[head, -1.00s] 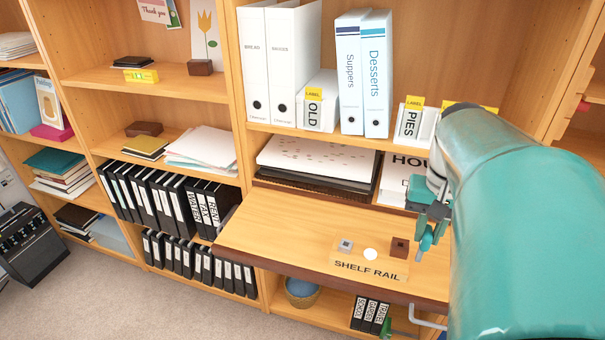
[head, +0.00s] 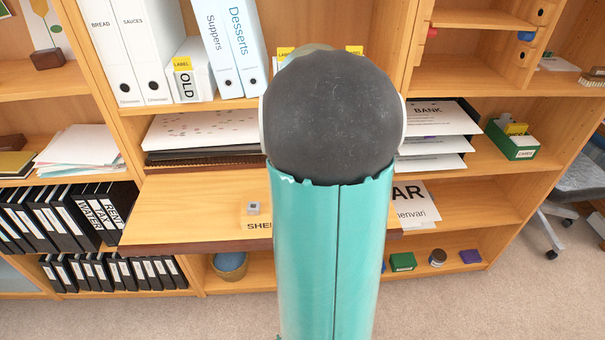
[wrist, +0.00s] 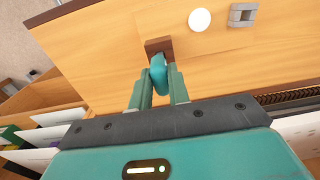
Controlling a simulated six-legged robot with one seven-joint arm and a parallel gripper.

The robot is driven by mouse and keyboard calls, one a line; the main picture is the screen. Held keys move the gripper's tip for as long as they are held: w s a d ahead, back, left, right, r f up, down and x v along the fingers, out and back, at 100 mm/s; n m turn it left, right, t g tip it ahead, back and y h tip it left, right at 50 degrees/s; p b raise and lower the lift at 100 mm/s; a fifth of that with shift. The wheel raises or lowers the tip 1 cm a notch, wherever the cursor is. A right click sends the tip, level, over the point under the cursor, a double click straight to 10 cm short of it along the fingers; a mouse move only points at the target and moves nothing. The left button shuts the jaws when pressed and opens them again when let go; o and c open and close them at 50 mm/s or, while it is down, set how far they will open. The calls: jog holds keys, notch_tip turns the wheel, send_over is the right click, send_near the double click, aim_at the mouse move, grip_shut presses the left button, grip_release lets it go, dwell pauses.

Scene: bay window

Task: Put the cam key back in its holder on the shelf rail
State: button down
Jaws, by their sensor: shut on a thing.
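My gripper (wrist: 157,84) is shut on a teal, rounded piece, which I take to be the cam key (wrist: 158,73). The key's far end is at a brown block (wrist: 155,46) on the wooden shelf; I cannot tell if it is inside, touching or just above it. A white disc (wrist: 199,20) and a grey square fitting with a hole (wrist: 242,14) lie beside the block. In the head view the grey fitting (head: 252,208) shows on the pull-out shelf (head: 190,205), by the partly hidden rail label (head: 258,226). My arm hides the gripper, key and brown block there.
White binders (head: 130,50) and blue-labelled binders (head: 228,45) stand on the shelf above. Papers on a dark tray (head: 200,130) lie under them. A green card box (head: 513,140) and paper trays (head: 440,135) are at the right. The pull-out shelf's left part is clear.

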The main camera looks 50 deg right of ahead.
jog(key=shift+f, duration=0.85)
jog(key=shift+f, duration=0.1)
jog(key=c, duration=1.3)
grip_release()
jog(key=shift+f, duration=0.1)
jog(key=shift+c, duration=0.2)
notch_tip(320, 180, up, 12)
jog(key=w+a+r+n+t+h, duration=0.1)
jog(key=w+a+n, duration=0.1)
jog(key=a, duration=0.7)
jog(key=w+a+r+n+t, duration=0.1)
jog(key=a+r+n, duration=0.1)
jog(key=a, duration=0.7)
jog(key=s+a+f+n+t, duration=0.1)
jog(key=s+a+n, duration=0.1)
jog(key=a, duration=0.7)
jog(key=s+a+f+n+t+y, duration=0.1)
jog(key=s+a+f+n+t, duration=0.1)
jog(key=a, duration=0.6)
jog(key=shift+s+a+f+n+t, duration=0.15)
jog(key=shift+s+a+n+t, duration=0.2)
jog(key=shift+s+n, duration=0.5)
